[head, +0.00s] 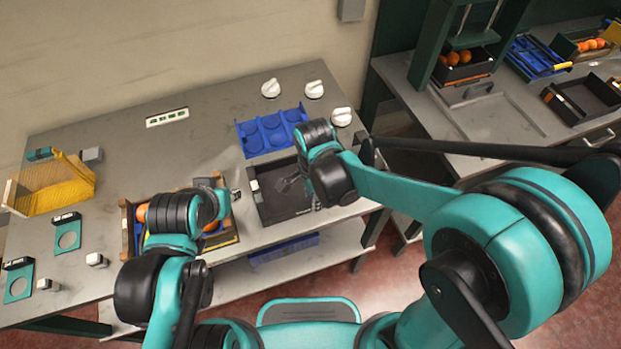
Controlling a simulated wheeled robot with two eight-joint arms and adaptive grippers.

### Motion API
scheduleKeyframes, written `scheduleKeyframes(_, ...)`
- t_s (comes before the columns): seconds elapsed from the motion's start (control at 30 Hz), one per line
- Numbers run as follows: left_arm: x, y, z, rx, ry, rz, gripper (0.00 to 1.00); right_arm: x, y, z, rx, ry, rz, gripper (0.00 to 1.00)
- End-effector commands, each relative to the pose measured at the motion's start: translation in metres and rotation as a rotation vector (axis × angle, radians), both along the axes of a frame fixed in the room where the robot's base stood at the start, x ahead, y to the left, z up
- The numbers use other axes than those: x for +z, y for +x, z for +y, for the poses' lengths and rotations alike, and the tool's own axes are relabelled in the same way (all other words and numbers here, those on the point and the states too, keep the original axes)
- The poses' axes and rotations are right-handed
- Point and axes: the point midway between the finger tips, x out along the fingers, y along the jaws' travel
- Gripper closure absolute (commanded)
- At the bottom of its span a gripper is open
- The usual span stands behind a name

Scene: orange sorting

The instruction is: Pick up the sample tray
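A shallow black tray (268,214) lies near the front edge of the grey table. I cannot tell whether this or the orange-holding tray is the sample tray. My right gripper (291,184) is over the black tray, partly hidden by its own wrist; whether it touches is unclear. A wooden-sided tray (128,226) with oranges (142,212) sits to the left, largely covered by my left arm. My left gripper (230,197) is at this tray's right part, and its fingers are too small and covered to read.
A blue tray with round wells (243,138) lies behind the black tray, with white knobs (314,89) nearby. A yellow rack (62,193) and teal ring holders (68,237) stand at left. Free tabletop lies centre-left. A second bench (500,118) at right carries more trays and oranges.

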Motion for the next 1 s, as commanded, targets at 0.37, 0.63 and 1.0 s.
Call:
scheduleKeyframes(0.37,-0.022,0.000,0.000,0.000,0.000,0.000,0.70,-0.054,0.008,-0.001,0.002,0.001,-0.002,0.69)
scheduleKeyframes(0.63,-0.022,0.000,0.000,0.000,0.000,0.000,0.70,-0.057,0.008,-0.001,0.002,0.001,-0.002,0.69)
scheduleKeyframes(1.0,-0.022,0.000,0.000,0.000,0.000,0.000,0.70,-0.057,0.008,-0.001,0.002,0.001,-0.002,1.00)
